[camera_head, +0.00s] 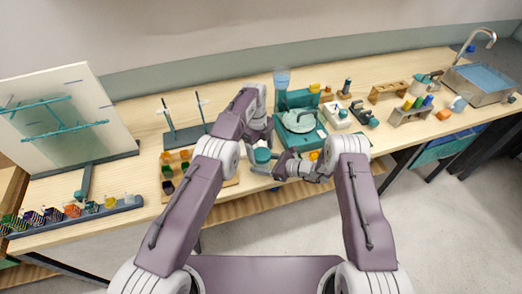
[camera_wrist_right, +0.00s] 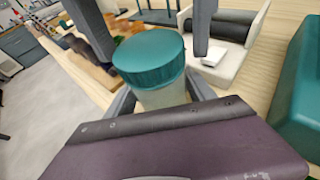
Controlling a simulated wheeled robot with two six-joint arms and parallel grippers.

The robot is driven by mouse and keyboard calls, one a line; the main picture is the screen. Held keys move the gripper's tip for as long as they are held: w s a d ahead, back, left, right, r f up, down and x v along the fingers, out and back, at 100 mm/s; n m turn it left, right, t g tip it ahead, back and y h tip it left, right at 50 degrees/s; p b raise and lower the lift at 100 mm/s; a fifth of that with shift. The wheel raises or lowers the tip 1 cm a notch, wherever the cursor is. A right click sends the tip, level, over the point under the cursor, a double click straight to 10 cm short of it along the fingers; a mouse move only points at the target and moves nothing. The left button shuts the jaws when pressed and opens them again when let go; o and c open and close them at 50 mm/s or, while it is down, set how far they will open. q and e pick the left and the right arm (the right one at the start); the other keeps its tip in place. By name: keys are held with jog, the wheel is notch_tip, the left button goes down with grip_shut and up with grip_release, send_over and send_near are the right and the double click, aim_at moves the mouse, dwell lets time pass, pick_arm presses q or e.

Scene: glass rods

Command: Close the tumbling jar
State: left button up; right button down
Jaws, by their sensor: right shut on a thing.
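The jar is a pale, translucent cylinder with a ribbed teal lid (camera_head: 262,156) on top, near the table's front edge. In the right wrist view its lid (camera_wrist_right: 150,62) sits over the pale jar body (camera_wrist_right: 163,95) and looks slightly tilted. My right gripper (camera_head: 277,168) is shut on the jar body, below the lid. My left gripper (camera_head: 260,138) is above the jar in the head view. In the right wrist view two grey fingers come down on either side of the lid, with gaps showing, so it looks open. Whether the lid is seated is unclear.
A teal machine (camera_head: 299,122) stands just behind and right of the jar. A wooden block tray (camera_head: 178,172) is to the left, and a dark stand with rods (camera_head: 187,135) is behind it. Wooden racks (camera_head: 408,114) and a sink (camera_head: 480,83) are at the right.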

pick_arm(q)
jog(key=shift+c, duration=0.2)
jog(key=n, duration=0.2)
jog(key=r+n, duration=0.1)
jog(key=n, duration=0.3)
jog(key=shift+d+r+n, duration=0.1)
jog(key=shift+r+n, duration=0.25)
jog(key=shift+n, duration=0.05)
jog(key=n, duration=0.3)
jog(key=r+n, duration=0.1)
jog(key=n, duration=0.2)
jog(key=shift+r+n, duration=0.2)
jog(key=shift+n, duration=0.1)
jog(key=n, duration=0.3)
jog(key=shift+r, duration=0.35)
jog(key=n, duration=0.3)
jog(key=shift+r+t+y, duration=0.3)
jog(key=shift+r, duration=0.05)
jog(key=n, duration=0.3)
jog(key=r+n, duration=0.1)
jog(key=n, duration=0.2)
jog(key=shift+r+n, duration=0.2)
jog(key=shift+n, duration=0.2)
jog(key=n, duration=0.2)
jog(key=r+n, duration=0.1)
jog(key=n, duration=0.2)
jog(key=shift+s, duration=0.1)
jog(key=n, duration=0.3)
jog(key=shift+r+n, duration=0.4)
